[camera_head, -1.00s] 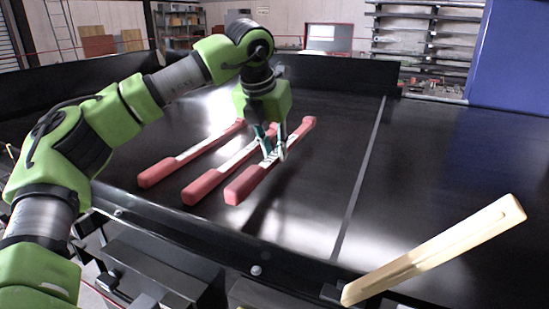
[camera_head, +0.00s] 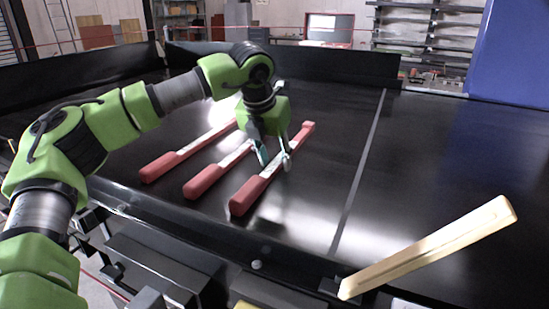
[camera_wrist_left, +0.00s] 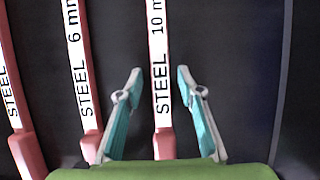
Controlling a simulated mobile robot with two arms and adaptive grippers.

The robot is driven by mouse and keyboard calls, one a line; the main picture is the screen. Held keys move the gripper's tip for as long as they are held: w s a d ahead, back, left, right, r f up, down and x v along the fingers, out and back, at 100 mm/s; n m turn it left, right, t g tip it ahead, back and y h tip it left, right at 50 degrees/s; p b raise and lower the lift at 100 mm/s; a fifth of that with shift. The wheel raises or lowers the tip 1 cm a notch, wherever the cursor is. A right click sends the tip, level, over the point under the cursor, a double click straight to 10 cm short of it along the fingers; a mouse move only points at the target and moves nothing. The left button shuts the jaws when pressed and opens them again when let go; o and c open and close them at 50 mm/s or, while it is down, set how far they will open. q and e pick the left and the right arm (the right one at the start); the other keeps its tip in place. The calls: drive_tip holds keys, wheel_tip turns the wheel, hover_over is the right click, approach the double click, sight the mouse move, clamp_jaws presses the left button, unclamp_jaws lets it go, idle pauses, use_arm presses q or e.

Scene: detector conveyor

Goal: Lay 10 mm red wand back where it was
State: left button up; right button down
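Three red wands with white labels lie side by side on the black conveyor belt (camera_head: 410,170). The rightmost, the 10 mm wand (camera_head: 250,193), lies flat; its label, partly cut off, reads "STEEL 10 m" in the left wrist view (camera_wrist_left: 158,60). My left gripper (camera_head: 275,163) is over it, open. In the left wrist view its two fingers (camera_wrist_left: 159,105) stand on either side of the wand, with gaps to both sides. Left of it are the 6 mm wand (camera_head: 206,180) and another wand (camera_head: 163,166) marked "STEEL". The far ends are partly hidden by my arm. My right gripper is not seen.
A light wooden bar (camera_head: 430,247) slants up at the front right. A grey line (camera_head: 362,165) crosses the belt right of the wands. Dark side walls (camera_head: 330,66) stand behind.

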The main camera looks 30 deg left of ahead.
use_arm(q)
drive_tip(key=shift+r, duration=0.2)
drive_tip(key=b+v, duration=0.3)
drive_tip(key=v, duration=0.9)
drive_tip(key=shift+f, duration=0.1)
